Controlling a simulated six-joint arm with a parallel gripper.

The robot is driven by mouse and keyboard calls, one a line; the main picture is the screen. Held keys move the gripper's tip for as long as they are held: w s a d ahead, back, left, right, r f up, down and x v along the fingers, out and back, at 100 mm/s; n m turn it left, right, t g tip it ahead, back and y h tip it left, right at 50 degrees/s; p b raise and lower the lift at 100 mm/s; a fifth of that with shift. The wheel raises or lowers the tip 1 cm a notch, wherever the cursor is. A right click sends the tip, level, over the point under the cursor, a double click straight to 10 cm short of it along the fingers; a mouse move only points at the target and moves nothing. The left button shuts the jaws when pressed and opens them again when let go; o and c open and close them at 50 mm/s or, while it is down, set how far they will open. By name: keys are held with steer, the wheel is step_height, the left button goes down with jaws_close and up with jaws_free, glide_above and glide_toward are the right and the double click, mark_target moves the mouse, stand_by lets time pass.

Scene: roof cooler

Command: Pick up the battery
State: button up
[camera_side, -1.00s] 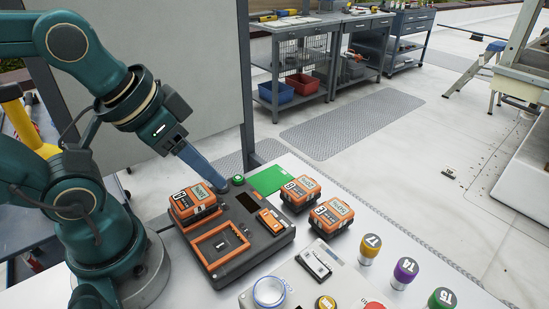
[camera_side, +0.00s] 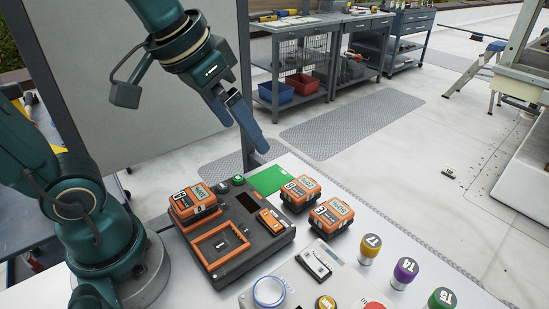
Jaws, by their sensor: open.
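Three orange and dark grey batteries with small displays are in view. One battery (camera_side: 194,203) sits in the back left bay of the dark grey and orange charger (camera_side: 264,246). A second battery (camera_side: 300,192) and a third battery (camera_side: 331,215) stand on the white table to the right of the charger. The charger's front bay is empty. My gripper (camera_side: 262,148) is open and empty, raised above the back of the table near the green patch. It appears apart from all the batteries. One finger partly hides the other.
A green patch (camera_side: 267,180) lies behind the charger. A grey panel with a blue-ringed button (camera_side: 269,291) and a black-and-white switch (camera_side: 315,264) is at the front. Orange, purple and green cylinders (camera_side: 405,272) stand at the right. A grey post rises behind the table.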

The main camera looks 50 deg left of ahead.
steer(key=w+f+g, duration=0.2)
steer(key=w, duration=0.4)
steer(key=g, duration=0.3)
glide_above(299, 187)
steer(key=f, duration=1)
steer(key=shift+w, duration=0.2)
steer(key=f, duration=0.7)
steer(key=shift+s+f, duration=0.1)
steer(key=shift+s, duration=0.2)
jaws_close()
